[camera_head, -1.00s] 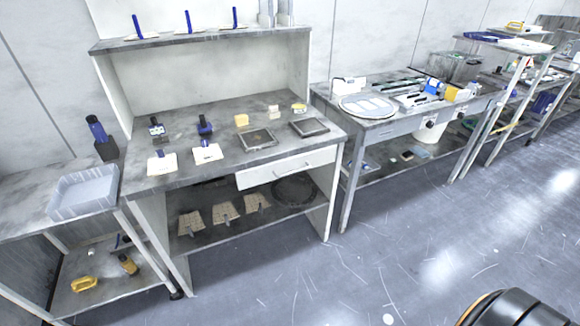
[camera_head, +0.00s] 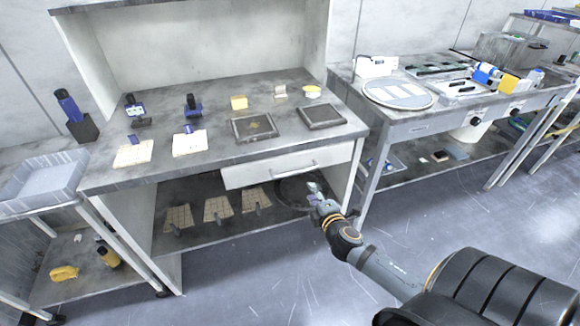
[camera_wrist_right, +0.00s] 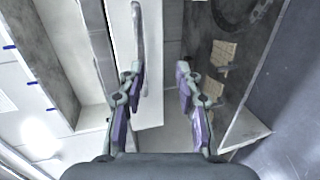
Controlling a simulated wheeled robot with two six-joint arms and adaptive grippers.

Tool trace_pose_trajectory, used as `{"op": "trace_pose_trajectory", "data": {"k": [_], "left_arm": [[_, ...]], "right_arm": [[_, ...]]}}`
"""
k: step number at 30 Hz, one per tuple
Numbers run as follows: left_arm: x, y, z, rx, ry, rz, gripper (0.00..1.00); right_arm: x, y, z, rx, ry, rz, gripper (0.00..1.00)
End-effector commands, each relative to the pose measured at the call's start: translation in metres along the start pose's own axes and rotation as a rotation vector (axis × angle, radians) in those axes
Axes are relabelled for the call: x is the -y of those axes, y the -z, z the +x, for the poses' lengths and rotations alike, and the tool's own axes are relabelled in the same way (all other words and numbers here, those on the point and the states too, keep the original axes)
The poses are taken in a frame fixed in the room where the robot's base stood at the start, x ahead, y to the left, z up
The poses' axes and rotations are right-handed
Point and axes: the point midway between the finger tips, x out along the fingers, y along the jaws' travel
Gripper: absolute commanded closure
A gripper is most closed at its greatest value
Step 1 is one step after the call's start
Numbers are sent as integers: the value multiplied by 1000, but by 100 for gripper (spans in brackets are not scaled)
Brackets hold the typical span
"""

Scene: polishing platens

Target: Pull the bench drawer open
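The bench drawer (camera_head: 245,178) is a white front under the right part of the grey bench top, and it looks closed. Its bar handle (camera_head: 293,169) runs along the front. My right gripper (camera_head: 314,188) is just below and right of the handle, in front of the bench. In the right wrist view, my right gripper (camera_wrist_right: 158,75) has its two fingers spread with nothing between them. The drawer front (camera_wrist_right: 153,50) lies beyond them, and the handle (camera_wrist_right: 137,35) is ahead near the left finger, apparently apart from it. My left gripper is not in view.
The bench top (camera_head: 225,163) holds blue tools, white pads, yellow blocks and two dark plates. A lower shelf (camera_head: 195,240) holds several tan pieces and a dark round disc. Another table (camera_head: 405,130) stands to the right. The floor in front is clear.

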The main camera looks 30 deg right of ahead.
Motion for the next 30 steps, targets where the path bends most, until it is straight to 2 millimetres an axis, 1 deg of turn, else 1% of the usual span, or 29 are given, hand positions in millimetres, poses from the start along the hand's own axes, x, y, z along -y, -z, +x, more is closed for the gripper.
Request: {"op": "trace_pose_trajectory", "data": {"k": [1, 3, 6, 8, 11, 18, 21, 25, 30], "left_arm": [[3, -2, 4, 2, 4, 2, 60], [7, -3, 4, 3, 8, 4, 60], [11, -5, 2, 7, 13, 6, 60], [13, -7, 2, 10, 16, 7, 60], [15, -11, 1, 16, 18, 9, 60], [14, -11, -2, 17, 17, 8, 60], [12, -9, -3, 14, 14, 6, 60], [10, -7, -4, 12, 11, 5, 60], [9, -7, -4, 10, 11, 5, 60]], "right_arm": [[-10, 6, -3, -12, -27, -22, 66], [-20, 10, -6, -19, -46, -35, 66], [-23, 10, -5, -20, -50, -36, 66], [-23, 10, -2, -19, -50, -34, 66], [-24, 10, 12, -18, -51, -31, 66], [-28, 12, 64, -17, -50, -30, 66], [-28, 12, 81, -18, -49, -30, 66], [-27, 12, 94, -19, -48, -31, 66], [-27, 13, 99, -21, -48, -32, 66]]}}
